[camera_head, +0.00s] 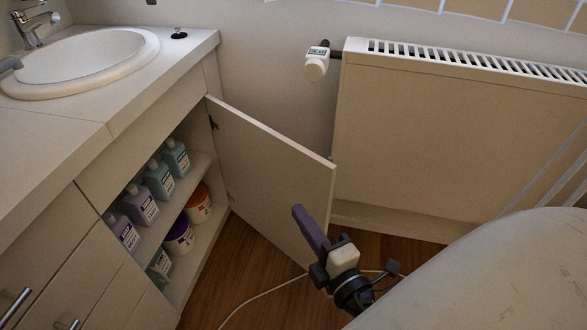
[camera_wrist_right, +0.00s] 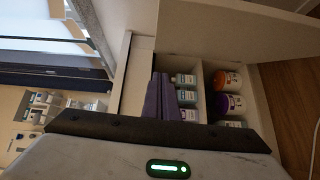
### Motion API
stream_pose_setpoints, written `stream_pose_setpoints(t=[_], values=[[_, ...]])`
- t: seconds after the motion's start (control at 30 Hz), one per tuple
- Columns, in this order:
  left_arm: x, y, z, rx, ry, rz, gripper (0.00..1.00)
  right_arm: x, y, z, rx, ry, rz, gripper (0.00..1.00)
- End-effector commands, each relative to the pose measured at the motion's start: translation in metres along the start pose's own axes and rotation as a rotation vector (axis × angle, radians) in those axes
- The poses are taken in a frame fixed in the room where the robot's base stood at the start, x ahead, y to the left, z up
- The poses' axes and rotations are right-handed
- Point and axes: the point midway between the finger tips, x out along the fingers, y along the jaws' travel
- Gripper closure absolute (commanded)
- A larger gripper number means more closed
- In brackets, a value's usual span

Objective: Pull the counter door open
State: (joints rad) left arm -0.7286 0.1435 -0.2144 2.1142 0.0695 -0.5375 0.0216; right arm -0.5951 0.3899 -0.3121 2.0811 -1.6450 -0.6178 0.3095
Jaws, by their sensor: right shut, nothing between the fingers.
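The counter door (camera_head: 268,170) is a pale flat panel, swung wide open from its hinge side beside the shelves in the head view. It also shows in the right wrist view (camera_wrist_right: 225,28), along the top. My right gripper (camera_head: 300,214) has purple fingers, is shut and empty, and overlaps the lower free part of the door in the head view. I cannot tell whether it touches the door. In the right wrist view its fingers (camera_wrist_right: 160,92) are together in front of the open cabinet. My left gripper is not in view.
Bottles (camera_head: 158,180) and tubs (camera_head: 197,204) stand on the cabinet shelves. A white sink (camera_head: 80,60) is set in the counter top. A radiator (camera_head: 435,130) with a valve (camera_head: 316,66) stands behind the door. A thin cable (camera_head: 262,296) lies on the wooden floor.

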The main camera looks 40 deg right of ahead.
Motion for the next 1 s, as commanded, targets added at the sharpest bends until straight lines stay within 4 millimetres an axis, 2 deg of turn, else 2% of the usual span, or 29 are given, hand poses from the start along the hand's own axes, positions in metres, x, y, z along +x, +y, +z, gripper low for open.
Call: stream_pose_setpoints(t=[0.17,0.27,0.63,0.8,1.0], values=[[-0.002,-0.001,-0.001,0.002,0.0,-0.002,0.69,0.009,0.009,-0.003,-0.044,0.017,0.031,1.0],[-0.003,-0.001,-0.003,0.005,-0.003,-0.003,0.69,0.023,0.011,-0.004,-0.044,0.016,0.033,1.0],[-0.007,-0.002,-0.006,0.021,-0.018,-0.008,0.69,0.101,0.013,-0.005,-0.042,0.015,0.031,1.0],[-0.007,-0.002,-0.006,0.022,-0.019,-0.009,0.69,0.107,0.011,0.02,-0.046,0.016,0.027,1.0],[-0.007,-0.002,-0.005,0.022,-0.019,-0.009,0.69,0.11,0.011,0.033,-0.044,0.016,0.027,1.0]])
